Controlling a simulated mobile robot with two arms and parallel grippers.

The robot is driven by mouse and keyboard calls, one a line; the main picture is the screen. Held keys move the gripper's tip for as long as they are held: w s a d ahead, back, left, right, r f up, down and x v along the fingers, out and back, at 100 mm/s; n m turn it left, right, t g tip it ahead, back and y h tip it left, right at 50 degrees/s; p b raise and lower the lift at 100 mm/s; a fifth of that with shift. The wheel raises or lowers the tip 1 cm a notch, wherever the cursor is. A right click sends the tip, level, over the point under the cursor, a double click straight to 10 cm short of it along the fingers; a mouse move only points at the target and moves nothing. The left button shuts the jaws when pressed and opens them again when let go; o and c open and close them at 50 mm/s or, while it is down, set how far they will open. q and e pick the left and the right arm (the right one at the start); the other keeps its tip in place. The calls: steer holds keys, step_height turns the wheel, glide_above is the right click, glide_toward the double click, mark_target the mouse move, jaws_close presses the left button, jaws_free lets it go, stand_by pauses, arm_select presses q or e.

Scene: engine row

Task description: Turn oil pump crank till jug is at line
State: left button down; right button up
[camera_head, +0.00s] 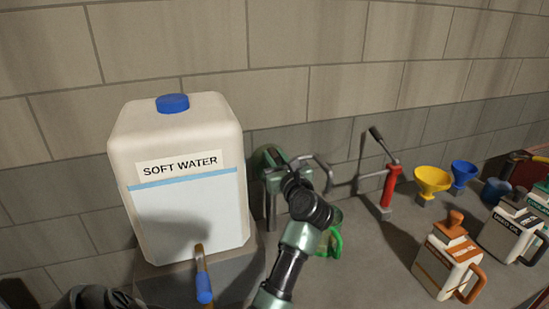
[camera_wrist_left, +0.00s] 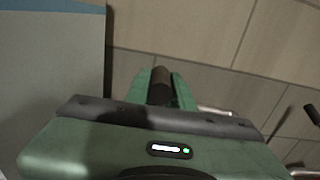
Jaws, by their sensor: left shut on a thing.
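My left gripper (camera_head: 268,160) is beside the upper right corner of the big water can, at the grey metal pump (camera_head: 318,166) with a bent spout. In the left wrist view its green fingers are shut on a dark cylindrical crank grip (camera_wrist_left: 160,86). The rest of the crank is mostly hidden behind the gripper and wrist. A green jug (camera_head: 336,241) stands on the bench below the spout, partly hidden by my left arm. Its oil level and line cannot be made out. My right gripper is not in view.
The white can marked SOFT WATER (camera_head: 190,215), with a tap (camera_head: 201,272), stands close left of my arm. To the right are a red hand pump (camera_head: 389,186), a yellow funnel (camera_head: 432,181), a blue funnel (camera_head: 463,171) and an orange-lidded jug (camera_head: 446,262). A block wall is behind.

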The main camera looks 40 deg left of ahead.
arm_select(q)
steer(key=shift+f, duration=0.1)
stand_by(0.7)
steer(key=shift+s+f+b, duration=0.15)
steer(key=shift+b, duration=0.35)
steer(key=s+n+b, duration=0.1)
steer(key=n+b, duration=0.1)
steer(key=a+f+n+b, duration=0.1)
steer(key=b, duration=0.2)
steer(key=s+n+b, duration=0.1)
steer(key=n+b, duration=0.1)
steer(key=b, duration=0.1)
steer(key=shift+s+a+f+n, duration=0.2)
steer(key=shift+s+f+n, duration=0.1)
steer(key=shift+f, duration=0.05)
steer(key=shift+s+a+f+n+b, duration=0.15)
steer(key=shift+s+n+b, duration=0.15)
steer(key=shift+n+b, duration=0.7)
steer(key=shift+m, duration=0.3)
steer(key=c, duration=1.2)
jaws_free()
steer(key=shift+b, duration=0.3)
